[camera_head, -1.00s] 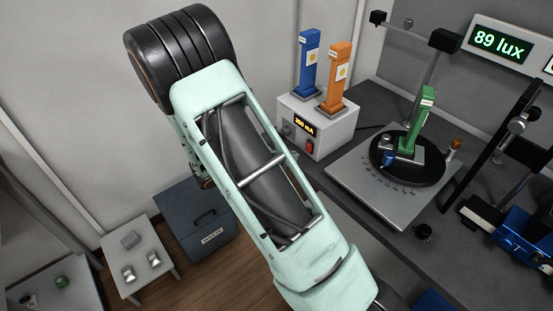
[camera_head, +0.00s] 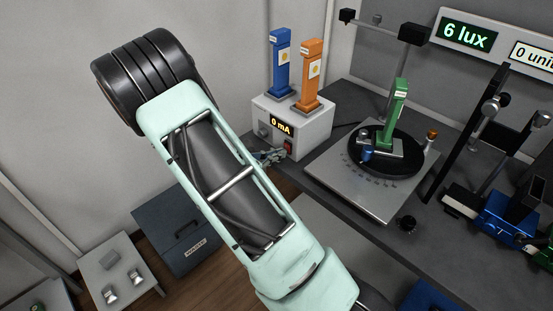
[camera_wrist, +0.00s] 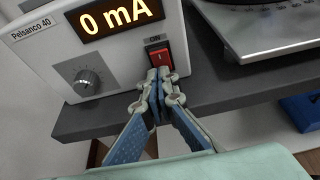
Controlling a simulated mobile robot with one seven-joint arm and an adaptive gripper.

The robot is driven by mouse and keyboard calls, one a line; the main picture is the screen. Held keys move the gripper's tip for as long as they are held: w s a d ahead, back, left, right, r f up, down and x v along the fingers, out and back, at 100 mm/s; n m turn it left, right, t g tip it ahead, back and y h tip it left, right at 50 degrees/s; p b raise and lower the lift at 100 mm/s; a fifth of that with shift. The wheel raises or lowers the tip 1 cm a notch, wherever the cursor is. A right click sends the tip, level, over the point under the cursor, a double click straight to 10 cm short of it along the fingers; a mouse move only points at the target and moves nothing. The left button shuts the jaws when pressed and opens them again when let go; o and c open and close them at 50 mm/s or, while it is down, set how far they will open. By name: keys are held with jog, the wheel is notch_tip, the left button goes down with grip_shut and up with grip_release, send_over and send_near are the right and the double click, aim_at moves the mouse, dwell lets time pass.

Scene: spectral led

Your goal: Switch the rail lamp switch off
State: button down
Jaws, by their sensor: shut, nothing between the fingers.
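The rail lamp switch is a red rocker (camera_wrist: 160,57) in a dark frame on the front of a white power supply box (camera_wrist: 52,45). The box's display (camera_wrist: 117,17) reads 0 mA. In the head view the red switch (camera_head: 288,146) shows at the box's lower right. My gripper (camera_wrist: 159,78) is shut and empty, its fingertips just below the rocker and close to it or touching; I cannot tell which. In the head view my gripper (camera_head: 270,156) shows small in front of the box, behind my arm.
A grey knob (camera_wrist: 86,80) sits left of the switch. A blue post (camera_head: 280,62) and an orange post (camera_head: 310,75) stand on the box. Right of it is a turntable stand (camera_head: 345,185) with a green post (camera_head: 396,112). A sign (camera_head: 467,34) reads 6 lux.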

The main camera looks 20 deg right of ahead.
jog(key=shift+f+h+b, duration=0.35)
jog(key=shift+h+b, duration=0.05)
jog(key=shift+b, duration=0.2)
jog(key=shift+d+r+t, duration=0.1)
jog(key=shift+d+t, duration=0.05)
jog(key=shift+t, duration=0.15)
jog(key=shift+d, duration=0.1)
jog(key=shift+a, duration=0.25)
jog(key=s+a, duration=0.2)
jog(key=a, duration=0.4)
jog(key=s+a, duration=0.2)
jog(key=a, duration=0.5)
jog(key=shift+s+r, duration=0.2)
jog(key=shift+s, duration=0.1)
